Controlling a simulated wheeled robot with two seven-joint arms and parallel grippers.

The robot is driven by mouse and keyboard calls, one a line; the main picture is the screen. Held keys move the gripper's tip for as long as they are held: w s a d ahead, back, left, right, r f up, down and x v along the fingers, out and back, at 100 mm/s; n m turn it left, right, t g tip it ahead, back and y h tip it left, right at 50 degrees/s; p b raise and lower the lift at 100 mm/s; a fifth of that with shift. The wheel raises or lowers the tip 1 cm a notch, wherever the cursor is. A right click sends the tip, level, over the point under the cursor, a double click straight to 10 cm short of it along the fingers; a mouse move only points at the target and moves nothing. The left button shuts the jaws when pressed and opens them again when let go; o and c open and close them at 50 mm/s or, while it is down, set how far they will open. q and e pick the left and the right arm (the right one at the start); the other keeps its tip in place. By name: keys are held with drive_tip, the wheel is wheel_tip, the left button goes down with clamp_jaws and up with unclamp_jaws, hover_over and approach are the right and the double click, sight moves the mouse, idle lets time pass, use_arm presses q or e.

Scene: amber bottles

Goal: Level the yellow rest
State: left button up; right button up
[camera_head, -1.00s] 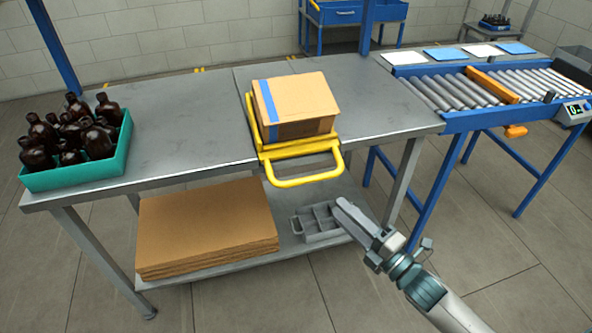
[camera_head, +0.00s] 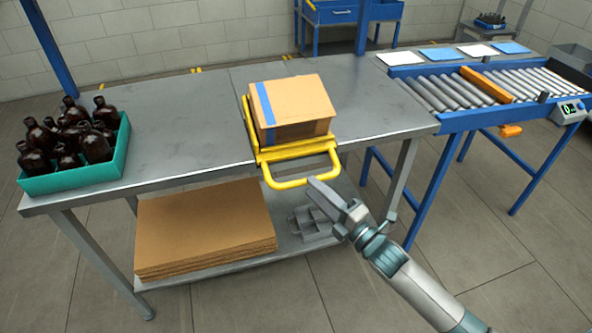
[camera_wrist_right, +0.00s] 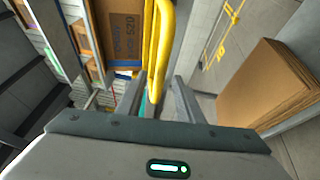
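The yellow rest (camera_head: 296,150) sits at the front edge of the grey table, with a loop handle (camera_head: 300,183) hanging out over the edge. A cardboard box (camera_head: 290,103) with a blue stripe stands on the rest, which looks tilted. My right gripper (camera_head: 318,188) is just in front of and below the handle's right side. In the right wrist view, its two fingers (camera_wrist_right: 160,95) are apart, and the yellow handle bar (camera_wrist_right: 158,50) reaches down between them. I cannot tell whether they touch it. My left gripper is not in view.
A teal crate (camera_head: 75,181) of amber bottles stands on the table's left end. Flat cardboard (camera_head: 205,225) and a grey divided tray (camera_head: 312,222) lie on the lower shelf. A blue roller conveyor (camera_head: 465,118) is at the right. The middle of the tabletop is clear.

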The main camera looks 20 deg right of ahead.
sight(303, 179)
drive_tip(key=x, duration=0.8)
drive_tip(key=shift+w+p, duration=0.15)
drive_tip(key=shift+p, duration=0.25)
clamp_jaws()
